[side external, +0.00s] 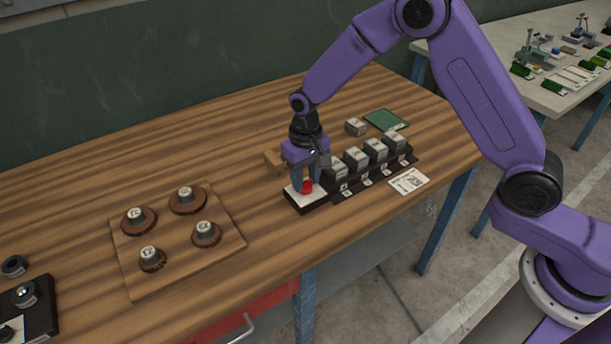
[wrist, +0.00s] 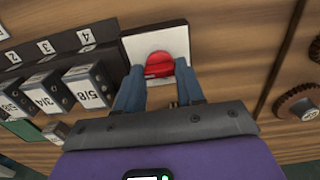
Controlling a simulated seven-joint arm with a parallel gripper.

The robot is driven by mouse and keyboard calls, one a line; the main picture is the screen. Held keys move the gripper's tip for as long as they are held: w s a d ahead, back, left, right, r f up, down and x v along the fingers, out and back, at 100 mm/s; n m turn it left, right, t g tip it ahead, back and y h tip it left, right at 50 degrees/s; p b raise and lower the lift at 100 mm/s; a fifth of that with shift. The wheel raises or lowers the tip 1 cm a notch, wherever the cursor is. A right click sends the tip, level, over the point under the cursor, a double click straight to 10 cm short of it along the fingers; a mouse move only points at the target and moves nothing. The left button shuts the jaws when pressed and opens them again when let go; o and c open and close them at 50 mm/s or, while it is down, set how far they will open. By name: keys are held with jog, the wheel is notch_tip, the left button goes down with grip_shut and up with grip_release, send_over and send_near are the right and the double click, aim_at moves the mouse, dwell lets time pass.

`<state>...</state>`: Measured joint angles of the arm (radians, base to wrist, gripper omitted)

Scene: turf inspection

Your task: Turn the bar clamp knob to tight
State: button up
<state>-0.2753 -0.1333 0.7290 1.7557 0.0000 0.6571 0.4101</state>
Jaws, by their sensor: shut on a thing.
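A red knob (side external: 306,187) sits on a white plate (side external: 294,196) on a low dark base (side external: 310,207) on the wooden bench. The knob also shows in the wrist view (wrist: 160,65), with a raised ridge across its top. My gripper (side external: 305,182) points down over it, its two blue fingers on either side of the knob. In the wrist view my gripper (wrist: 159,80) is shut on the knob. I cannot make out any tight mark on the white plate (wrist: 133,46), and the fingers cover part of it.
Beside the base, a dark rack (side external: 376,176) holds several grey labelled blocks. A small wooden block (side external: 275,163) lies behind my gripper. A white card (side external: 409,181) lies near the bench edge. A wooden board (side external: 176,262) with several brown round pieces lies left, with bare bench between.

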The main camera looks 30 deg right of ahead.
aim_at(307, 188)
jog(key=o, duration=1.1)
jog(key=shift+c, duration=0.2)
notch_tip(307, 188, up, 18)
jog(key=shift+f, duration=0.25)
jog(key=shift+s, duration=0.1)
jog(key=s+d+f+n, duration=0.1)
jog(key=s+d+n, duration=0.3)
jog(key=s, duration=0.7)
jog(key=s+d+f+n, duration=0.1)
jog(key=s+d+n, duration=0.3)
jog(key=s, duration=0.7)
jog(key=s+d+n, duration=0.4)
jog(key=s+d, duration=0.2)
jog(key=s, duration=0.5)
jog(key=shift+f+n, duration=0.3)
jog(key=shift+f, duration=0.1)
